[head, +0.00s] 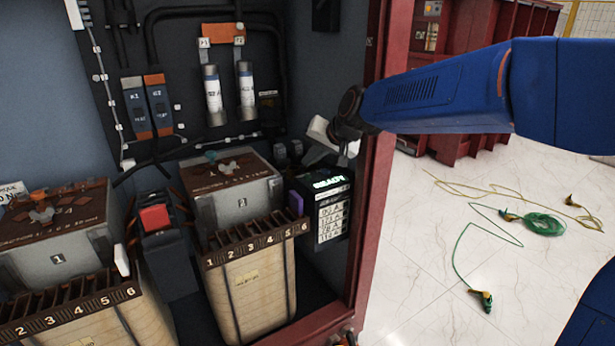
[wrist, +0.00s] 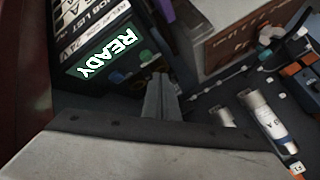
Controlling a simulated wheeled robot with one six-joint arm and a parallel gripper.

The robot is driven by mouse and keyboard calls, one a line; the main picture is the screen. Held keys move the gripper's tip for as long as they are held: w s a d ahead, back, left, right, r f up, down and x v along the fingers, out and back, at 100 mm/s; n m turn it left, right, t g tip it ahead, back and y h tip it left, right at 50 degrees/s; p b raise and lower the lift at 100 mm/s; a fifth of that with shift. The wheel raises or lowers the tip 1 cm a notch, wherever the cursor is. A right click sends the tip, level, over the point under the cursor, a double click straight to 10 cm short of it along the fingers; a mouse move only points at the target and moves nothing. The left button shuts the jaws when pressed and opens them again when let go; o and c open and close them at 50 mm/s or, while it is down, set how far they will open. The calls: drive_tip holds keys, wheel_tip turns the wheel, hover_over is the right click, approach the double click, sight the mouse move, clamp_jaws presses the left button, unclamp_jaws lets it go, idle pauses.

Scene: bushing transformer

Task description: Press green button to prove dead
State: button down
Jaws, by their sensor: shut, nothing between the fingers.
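A black tester box (head: 331,209) with a lit green READY display (head: 328,182) stands inside the cabinet, at its right side. The READY display (wrist: 107,52) is large in the wrist view. Beside it sit small round controls; one looks green (wrist: 146,56) and one bluish (wrist: 117,77), though both are dim and small. My gripper (wrist: 161,88) is shut and empty, with its fingertips close to these controls. I cannot tell whether they touch. In the head view my gripper (head: 318,150) is above and behind the tester's top, partly hidden by my wrist.
A numbered transformer unit (head: 240,205) stands left of the tester, with a red-topped device (head: 155,218) further left. Two cylindrical fuses (head: 213,90) hang on the back panel. The red cabinet post (head: 372,220) is close to my arm. Green cable (head: 545,224) lies on the floor outside.

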drive_tip(key=shift+f, duration=0.7)
drive_tip(key=shift+f, duration=0.2)
idle(1.5)
drive_tip(key=shift+f, duration=0.25)
drive_tip(key=shift+f, duration=0.45)
idle(1.1)
drive_tip(key=shift+r, duration=0.9)
drive_tip(key=shift+r, duration=0.1)
wheel_tip(320, 180, up, 5)
drive_tip(key=shift+f, duration=0.1)
idle(0.4)
